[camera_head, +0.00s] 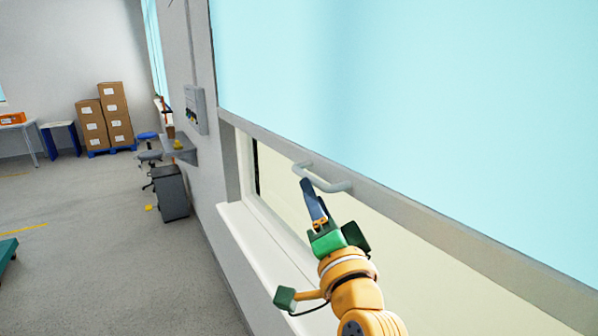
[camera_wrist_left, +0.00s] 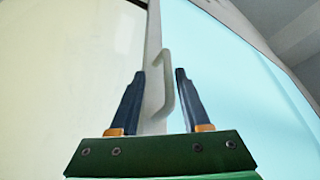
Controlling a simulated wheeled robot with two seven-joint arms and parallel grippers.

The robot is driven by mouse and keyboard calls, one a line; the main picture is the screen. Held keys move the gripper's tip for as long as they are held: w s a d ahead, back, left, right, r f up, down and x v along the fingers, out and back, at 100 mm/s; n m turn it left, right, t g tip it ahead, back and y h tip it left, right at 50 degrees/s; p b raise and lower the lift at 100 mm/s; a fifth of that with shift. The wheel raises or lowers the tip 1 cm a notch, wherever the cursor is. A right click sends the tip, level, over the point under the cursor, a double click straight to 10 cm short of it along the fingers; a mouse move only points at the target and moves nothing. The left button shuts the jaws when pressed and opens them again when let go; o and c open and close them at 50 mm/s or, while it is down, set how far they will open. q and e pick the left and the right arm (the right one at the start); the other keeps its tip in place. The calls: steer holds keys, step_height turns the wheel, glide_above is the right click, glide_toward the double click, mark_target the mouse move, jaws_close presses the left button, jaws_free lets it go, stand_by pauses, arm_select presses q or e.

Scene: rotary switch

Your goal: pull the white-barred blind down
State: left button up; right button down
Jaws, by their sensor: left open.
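The light-blue blind (camera_head: 420,90) covers the upper part of the window, with a pale bar (camera_head: 440,228) along its lower edge. A white handle (camera_head: 322,180) sticks out from that bar. My left gripper (camera_head: 308,184) is at the handle's left part in the head view. In the left wrist view the gripper (camera_wrist_left: 160,72) is open, and the handle (camera_wrist_left: 164,85) shows between its two dark fingers, with a gap on either side. I cannot tell how deep the handle sits between the fingers. The blind (camera_wrist_left: 225,70) fills the right of that view. My right gripper is not in view.
A white window sill (camera_head: 262,255) lies below the blind, and a grey wall box (camera_head: 195,109) hangs to the left. A dark cabinet (camera_head: 171,192), stools and stacked cartons (camera_head: 117,115) stand further back. The floor at left is mostly clear.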

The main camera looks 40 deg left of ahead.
mark_target(309, 177)
arm_select(q)
steer(key=r+p, duration=0.1)
steer(key=w+a+r+p, duration=0.1)
steer(key=r+p, duration=0.1)
steer(key=shift+a, duration=0.1)
steer(key=shift+w+a+f, duration=0.2)
steer(key=shift+w+a, duration=0.3)
steer(key=shift+a, duration=0.1)
steer(key=shift+w+a+f, duration=0.2)
steer(key=shift+w+a, duration=0.3)
steer(key=shift+a, duration=0.1)
steer(key=shift+w+a+f, duration=0.1)
steer(key=shift+s+d, duration=0.2)
steer(key=shift+d, duration=0.1)
jaws_close()
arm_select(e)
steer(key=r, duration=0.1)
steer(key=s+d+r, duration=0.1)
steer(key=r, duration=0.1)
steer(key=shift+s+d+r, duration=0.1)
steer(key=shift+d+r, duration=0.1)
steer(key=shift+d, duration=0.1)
